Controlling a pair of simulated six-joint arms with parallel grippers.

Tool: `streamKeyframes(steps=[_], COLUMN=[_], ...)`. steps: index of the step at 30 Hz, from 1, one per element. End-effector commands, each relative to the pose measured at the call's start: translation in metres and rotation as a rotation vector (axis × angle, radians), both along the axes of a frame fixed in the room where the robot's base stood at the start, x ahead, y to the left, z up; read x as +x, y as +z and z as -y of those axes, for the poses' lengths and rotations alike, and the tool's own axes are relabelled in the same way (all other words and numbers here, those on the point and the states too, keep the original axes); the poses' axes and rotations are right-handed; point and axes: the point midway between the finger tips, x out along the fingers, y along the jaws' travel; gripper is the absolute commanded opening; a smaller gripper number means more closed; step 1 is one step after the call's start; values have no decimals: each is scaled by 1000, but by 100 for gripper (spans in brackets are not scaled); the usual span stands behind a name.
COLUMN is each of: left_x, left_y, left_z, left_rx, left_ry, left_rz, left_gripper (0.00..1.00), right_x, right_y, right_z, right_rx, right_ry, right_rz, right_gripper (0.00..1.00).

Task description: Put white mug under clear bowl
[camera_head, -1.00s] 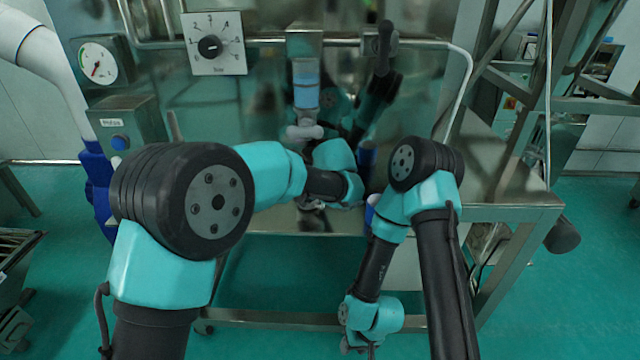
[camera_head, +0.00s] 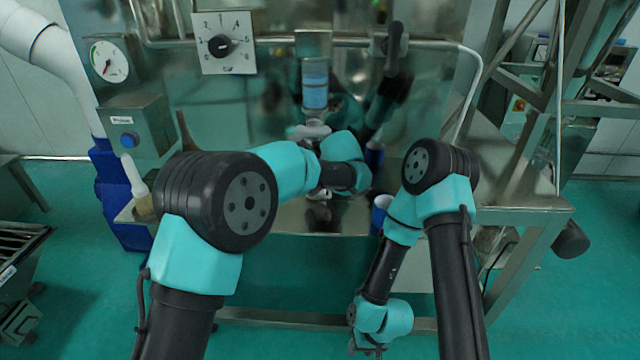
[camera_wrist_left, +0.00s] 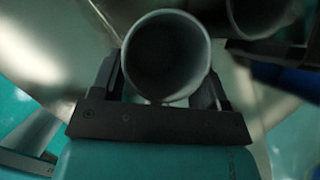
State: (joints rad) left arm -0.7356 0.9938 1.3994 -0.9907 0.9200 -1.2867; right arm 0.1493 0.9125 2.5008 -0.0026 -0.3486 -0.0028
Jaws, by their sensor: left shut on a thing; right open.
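The white mug (camera_wrist_left: 165,99) shows from above in the left wrist view as a pale round rim with a dark inside. My left gripper (camera_wrist_left: 163,72) is shut on it, one finger at each side. In the head view the mug (camera_head: 320,193) is mostly hidden by my left wrist, low by the steel bench. A clear cylinder with blue contents (camera_head: 315,88) hangs above a pale valve-like fitting (camera_head: 309,131), behind my left gripper; I cannot make out a separate clear bowl. My right gripper (camera_head: 367,346) is open and empty, low in front of the bench.
A blue cup with a pale inside (camera_head: 381,203) stands on the bench close to my right arm. A steel panel with a dial (camera_head: 221,45) rises behind. Another round pale part (camera_wrist_left: 262,14) is near the mug.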

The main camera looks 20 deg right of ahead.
Motion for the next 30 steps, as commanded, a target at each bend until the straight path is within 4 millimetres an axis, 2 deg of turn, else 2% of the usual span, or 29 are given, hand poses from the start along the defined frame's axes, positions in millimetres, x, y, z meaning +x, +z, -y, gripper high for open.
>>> streamKeyframes(steps=[8,9,12,23,30], left_x=[0,0,0,-2,-18], left_y=[-3,-3,-3,3,29], left_z=[0,0,0,1,6], left_rx=[1,0,0,-1,0], left_ry=[-1,0,0,-1,-2], left_rz=[0,0,0,0,2], left_gripper=[44,71,79,79,79], right_x=[0,0,0,0,0], right_y=[0,0,0,0,0], right_z=[0,0,0,0,0], right_rx=[0,0,0,0,0], right_ry=[-1,-1,-1,-1,-1], right_rz=[0,0,0,0,0], right_gripper=[43,43,43,43,43])
